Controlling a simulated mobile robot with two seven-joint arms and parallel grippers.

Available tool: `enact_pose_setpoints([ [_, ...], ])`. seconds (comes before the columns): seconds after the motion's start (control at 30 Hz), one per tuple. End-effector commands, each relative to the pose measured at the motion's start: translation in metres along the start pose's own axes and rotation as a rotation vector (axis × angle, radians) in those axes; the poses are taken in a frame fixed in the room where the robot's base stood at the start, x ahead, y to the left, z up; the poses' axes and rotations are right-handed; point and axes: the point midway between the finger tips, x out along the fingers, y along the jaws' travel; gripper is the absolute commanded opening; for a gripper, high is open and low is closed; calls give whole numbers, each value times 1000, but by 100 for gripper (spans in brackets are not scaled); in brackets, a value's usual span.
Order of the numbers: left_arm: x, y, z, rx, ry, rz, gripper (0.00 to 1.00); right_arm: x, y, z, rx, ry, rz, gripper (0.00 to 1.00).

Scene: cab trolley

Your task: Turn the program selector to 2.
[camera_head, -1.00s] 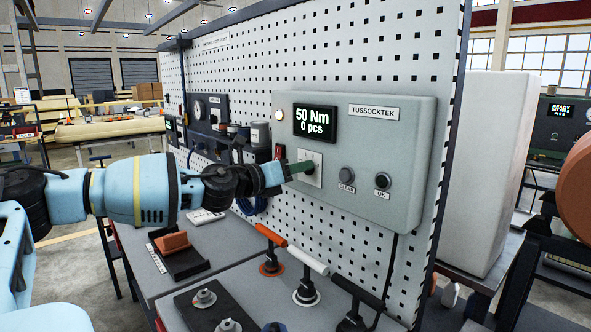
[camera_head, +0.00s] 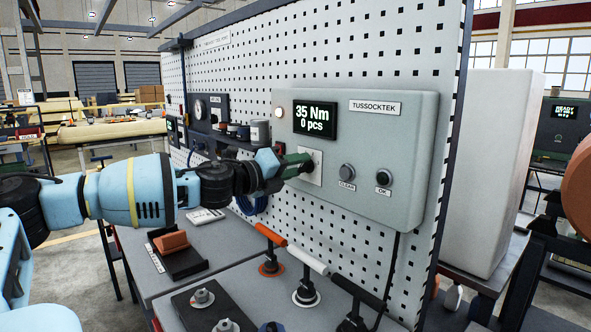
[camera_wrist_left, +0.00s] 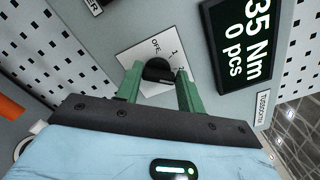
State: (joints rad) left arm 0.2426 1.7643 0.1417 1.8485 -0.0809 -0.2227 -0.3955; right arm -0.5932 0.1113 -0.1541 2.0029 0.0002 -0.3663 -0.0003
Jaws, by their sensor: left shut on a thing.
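The program selector (camera_wrist_left: 158,72) is a black knob on a white plate marked OFF, 1 and 2, seen in the left wrist view; its pointer is hard to read. The plate (camera_head: 314,165) sits on the grey TUSSOCKTEK control box (camera_head: 400,150) in the head view. My left gripper (camera_head: 298,166) has its green fingers on either side of the knob and is shut on it, seen also in the left wrist view (camera_wrist_left: 157,82). The knob is hidden by the fingers in the head view. The display (camera_head: 315,119) reads 35 Nm, 0 pcs. My right gripper is not in view.
CLEAR (camera_head: 347,172) and OK (camera_head: 384,177) buttons sit right of the selector. A white lamp (camera_head: 278,113) is left of the display. Below, toggle clamps with orange (camera_head: 271,235), white and black handles stand on the grey bench (camera_head: 235,255). A pegboard (camera_head: 250,60) backs the box.

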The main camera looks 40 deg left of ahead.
Motion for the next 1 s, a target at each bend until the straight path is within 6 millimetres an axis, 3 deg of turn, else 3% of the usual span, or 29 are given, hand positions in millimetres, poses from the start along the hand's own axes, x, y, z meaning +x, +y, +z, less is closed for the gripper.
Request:
enact_pose_setpoints([
  [0.4, 0, 2, 0, -230, 1, 0, 15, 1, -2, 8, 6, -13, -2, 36],
  [1.0, 0, 2, 0, -274, 2, 0, 15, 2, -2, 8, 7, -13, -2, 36],
])
